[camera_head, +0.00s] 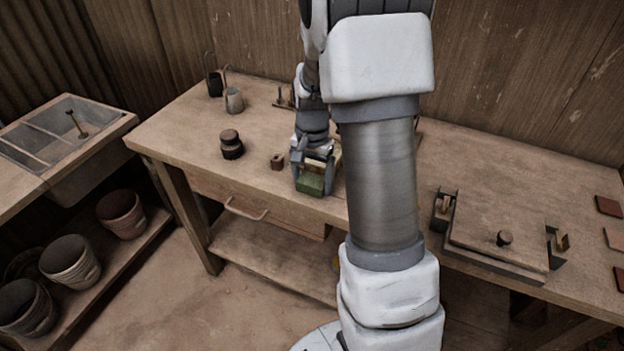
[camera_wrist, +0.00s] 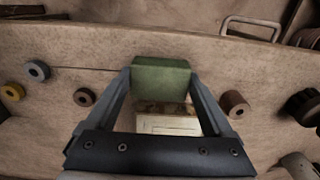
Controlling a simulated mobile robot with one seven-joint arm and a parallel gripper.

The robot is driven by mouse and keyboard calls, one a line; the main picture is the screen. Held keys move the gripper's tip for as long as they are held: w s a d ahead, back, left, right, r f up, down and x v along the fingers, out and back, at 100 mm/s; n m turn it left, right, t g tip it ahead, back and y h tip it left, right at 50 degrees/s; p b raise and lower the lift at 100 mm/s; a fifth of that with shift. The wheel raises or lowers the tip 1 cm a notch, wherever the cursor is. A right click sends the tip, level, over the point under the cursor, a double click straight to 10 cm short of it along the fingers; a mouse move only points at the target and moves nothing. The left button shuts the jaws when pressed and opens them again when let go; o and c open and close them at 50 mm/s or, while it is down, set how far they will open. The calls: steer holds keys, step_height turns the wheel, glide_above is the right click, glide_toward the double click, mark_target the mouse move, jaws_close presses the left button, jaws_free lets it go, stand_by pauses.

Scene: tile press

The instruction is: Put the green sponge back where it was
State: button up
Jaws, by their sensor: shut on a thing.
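The green sponge (camera_head: 311,184) is between the fingers of my gripper (camera_head: 314,168), over the workbench near its front edge and above the drawer. In the wrist view the green sponge (camera_wrist: 162,78) sits between the two fingertips, with a finger against each side. My gripper (camera_wrist: 161,82) is shut on it. I cannot tell whether the sponge touches the bench top. A pale, flat block (camera_wrist: 168,124) shows behind the sponge, between the fingers.
A small brown cylinder (camera_head: 277,162) stands just left of my gripper, with a dark stacked pot (camera_head: 231,144) farther left. A press with a flat board (camera_head: 497,225) is at right, beside reddish tiles (camera_head: 608,206). Two cups (camera_head: 234,99) stand at the back left.

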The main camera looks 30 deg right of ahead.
steer(key=o, duration=0.9)
